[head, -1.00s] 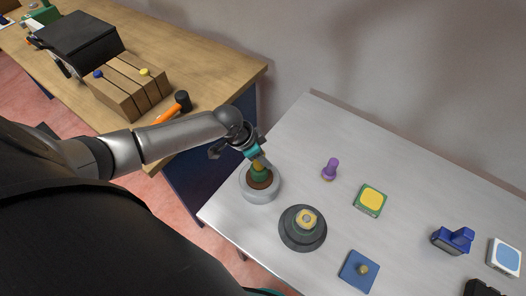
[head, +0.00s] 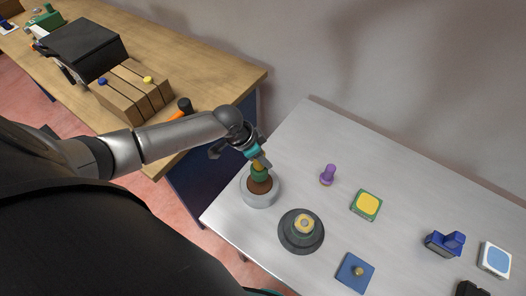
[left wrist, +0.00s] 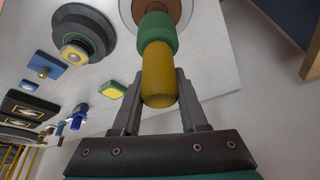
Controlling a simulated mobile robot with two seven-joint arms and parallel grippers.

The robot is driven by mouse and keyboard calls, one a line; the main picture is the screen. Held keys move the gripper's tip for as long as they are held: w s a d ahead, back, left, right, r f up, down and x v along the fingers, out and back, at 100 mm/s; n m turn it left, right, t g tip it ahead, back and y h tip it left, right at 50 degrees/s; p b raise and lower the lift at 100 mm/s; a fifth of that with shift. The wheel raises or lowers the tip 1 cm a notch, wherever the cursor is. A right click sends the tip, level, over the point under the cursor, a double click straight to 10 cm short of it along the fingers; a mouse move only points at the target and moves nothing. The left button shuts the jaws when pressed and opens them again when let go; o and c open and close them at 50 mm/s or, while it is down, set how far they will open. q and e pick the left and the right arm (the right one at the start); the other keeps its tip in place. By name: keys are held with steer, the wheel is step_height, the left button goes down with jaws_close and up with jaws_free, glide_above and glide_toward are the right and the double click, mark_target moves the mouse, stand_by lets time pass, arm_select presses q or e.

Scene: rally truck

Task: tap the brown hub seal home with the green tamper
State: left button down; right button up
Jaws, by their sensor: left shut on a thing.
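The green tamper with its yellow handle (head: 257,164) is in my left gripper (head: 258,161), above the brown hub seal (head: 261,187). The seal lies inside the round grey hub (head: 259,200) near the table's left edge. In the left wrist view, the gripper fingers (left wrist: 158,92) are closed on the yellow handle (left wrist: 159,75). The tamper's green head (left wrist: 157,33) points at the brown seal (left wrist: 181,14), partly covering it. I cannot tell whether the head touches the seal. My right gripper is not in view.
A dark round base with a yellow-topped centre (head: 301,240) stands close to the hub. A purple peg (head: 328,175), a green-and-yellow block (head: 367,205), a blue plate (head: 355,272) and a blue part (head: 444,244) lie to the right. A wooden bench (head: 190,65) stands behind left.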

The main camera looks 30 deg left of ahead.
arm_select(q)
steer(key=shift+r+p, duration=0.3)
steer(key=shift+r, duration=0.45)
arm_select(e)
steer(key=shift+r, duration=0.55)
arm_select(q)
steer(key=shift+f, duration=0.15)
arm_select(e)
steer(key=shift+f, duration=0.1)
arm_select(q)
step_height(320, 180, down, 6)
steer(key=b, duration=0.5)
steer(key=shift+f, duration=0.15)
step_height(320, 180, up, 4)
steer(key=p, duration=0.4)
steer(key=shift+f, duration=0.25)
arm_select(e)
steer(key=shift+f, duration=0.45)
